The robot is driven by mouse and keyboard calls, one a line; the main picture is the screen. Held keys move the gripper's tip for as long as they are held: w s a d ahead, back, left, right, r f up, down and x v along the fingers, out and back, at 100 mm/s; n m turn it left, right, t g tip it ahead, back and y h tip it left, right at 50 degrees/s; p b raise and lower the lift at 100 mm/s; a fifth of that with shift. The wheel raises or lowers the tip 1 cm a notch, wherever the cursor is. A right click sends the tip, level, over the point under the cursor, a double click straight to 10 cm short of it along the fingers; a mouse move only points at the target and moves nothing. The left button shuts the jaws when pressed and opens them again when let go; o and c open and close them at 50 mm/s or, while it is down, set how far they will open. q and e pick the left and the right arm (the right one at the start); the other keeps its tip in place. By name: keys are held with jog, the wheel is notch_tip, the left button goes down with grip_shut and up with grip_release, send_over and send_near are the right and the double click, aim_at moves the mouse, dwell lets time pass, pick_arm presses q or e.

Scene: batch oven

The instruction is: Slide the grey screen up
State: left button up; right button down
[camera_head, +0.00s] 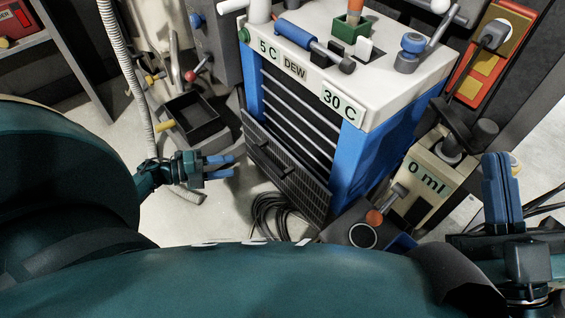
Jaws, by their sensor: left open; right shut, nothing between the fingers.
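The grey screen (290,177) is a dark grey mesh panel with a dark bar handle (273,158), low on the front of the blue and white oven (385,105). Above it the front is open and shows several light rack bars (300,112). My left gripper (234,167) is open and empty, just left of the screen and apart from it, its blue fingers pointing right. My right gripper (503,160) is shut and empty at the right, its blue fingers pointing up, well away from the screen.
A "0 ml" box (428,180) and a unit with an orange knob (374,218) stand right of the oven. Coiled black cable (275,215) lies on the floor before the screen. A dark tray (192,118) stands at the left.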

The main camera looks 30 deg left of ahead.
pick_arm(q)
jog(key=b+x, duration=0.2)
jog(key=x, duration=1)
jog(key=shift+d+f+b, duration=0.1)
jog(key=shift+f+b, duration=0.05)
jog(key=shift+b, duration=0.2)
jog(key=shift+w+d, duration=0.3)
pick_arm(e)
jog(key=r+n+y, duration=0.2)
jog(key=s+r+n+y, duration=0.1)
jog(key=n+y, duration=0.1)
jog(key=shift+d+r+n+y, duration=0.2)
jog(key=shift+r+n+y, duration=0.1)
jog(key=shift+r, duration=0.05)
pick_arm(q)
grip_shut()
